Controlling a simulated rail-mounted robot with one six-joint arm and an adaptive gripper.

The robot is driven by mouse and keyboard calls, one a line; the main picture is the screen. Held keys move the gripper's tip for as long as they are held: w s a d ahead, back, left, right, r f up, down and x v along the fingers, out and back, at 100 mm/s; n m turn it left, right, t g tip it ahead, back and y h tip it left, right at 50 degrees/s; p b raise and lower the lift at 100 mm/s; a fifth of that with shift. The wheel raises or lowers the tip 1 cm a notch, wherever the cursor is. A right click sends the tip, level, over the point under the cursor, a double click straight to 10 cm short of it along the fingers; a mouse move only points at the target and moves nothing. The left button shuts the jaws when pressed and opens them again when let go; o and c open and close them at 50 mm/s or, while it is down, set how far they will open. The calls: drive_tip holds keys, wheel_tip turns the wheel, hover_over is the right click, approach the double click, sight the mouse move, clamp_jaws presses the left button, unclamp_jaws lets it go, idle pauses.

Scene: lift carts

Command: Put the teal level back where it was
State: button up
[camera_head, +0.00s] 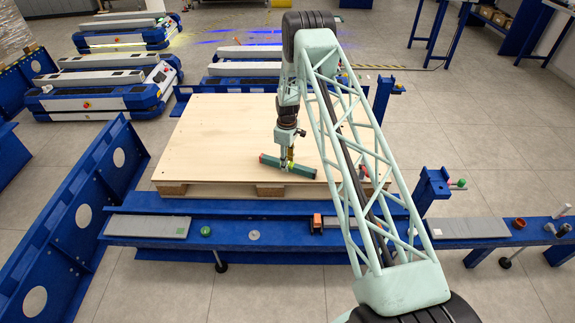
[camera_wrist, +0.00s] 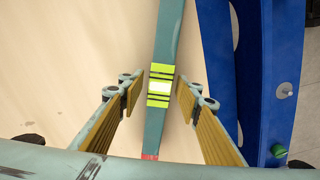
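The teal level (camera_head: 302,171) is a long bar with a red end, lying slanted over the front part of the wooden pallet top (camera_head: 220,130). In the wrist view the level (camera_wrist: 168,35) runs top to bottom, with a yellow-green and white marked band in its middle. My gripper (camera_head: 286,163) is at the level's middle. The wrist view shows my gripper (camera_wrist: 159,93) open, one finger on each side of the band, with gaps between the fingers and the bar. Whether the level touches the wood is hard to tell.
The blue front beam (camera_head: 285,232) carries a grey plate (camera_head: 148,226), a green round item (camera_head: 206,231), a silver disc (camera_head: 253,235) and an orange-black item (camera_head: 317,223). A red cup (camera_head: 519,223) stands at right. Lift carts (camera_head: 100,90) stand at back left. Most of the pallet top is bare.

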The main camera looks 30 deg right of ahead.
wheel_tip(320, 180, up, 11)
drive_tip(key=p, duration=0.2)
idle(0.4)
idle(0.6)
